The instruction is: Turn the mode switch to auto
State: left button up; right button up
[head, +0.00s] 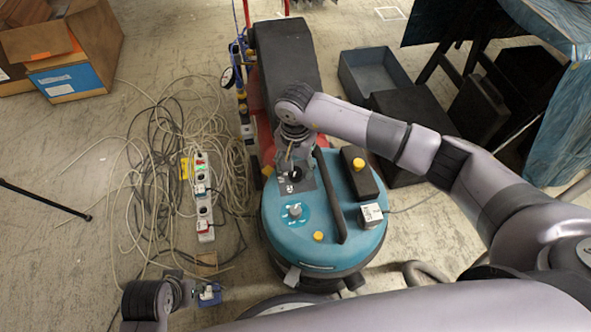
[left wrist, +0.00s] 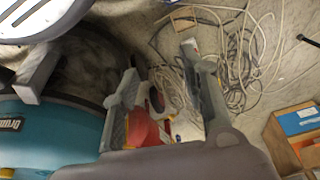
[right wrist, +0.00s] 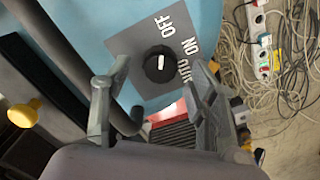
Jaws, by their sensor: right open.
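The mode switch is a round black knob (right wrist: 160,63) with a white pointer mark, on a grey plate (right wrist: 121,46) lettered OFF, ON and AUTO. I cannot tell for sure which label the mark points to. In the head view the knob (head: 295,174) sits on top of the teal vacuum (head: 285,240), partly behind my right gripper. My right gripper (right wrist: 148,76) is open over the plate, its fingers apart on either side of the knob in the picture, with no clear contact. My left gripper (left wrist: 160,62) is open low by the vacuum's left side, with nothing clearly held.
A grey dial (head: 295,211), a yellow button (head: 318,236) and a black handle (head: 330,195) share the vacuum's lid. Tangled cables and power strips (head: 204,215) lie to the left. A blue crate (head: 372,72) and black boxes stand behind right.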

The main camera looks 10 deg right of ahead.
pick_arm(q)
jog(key=shift+r, duration=0.55)
pick_arm(e)
jog(key=shift+f, duration=0.95)
jog(key=shift+c, duration=0.2)
jog(key=c, duration=1.1)
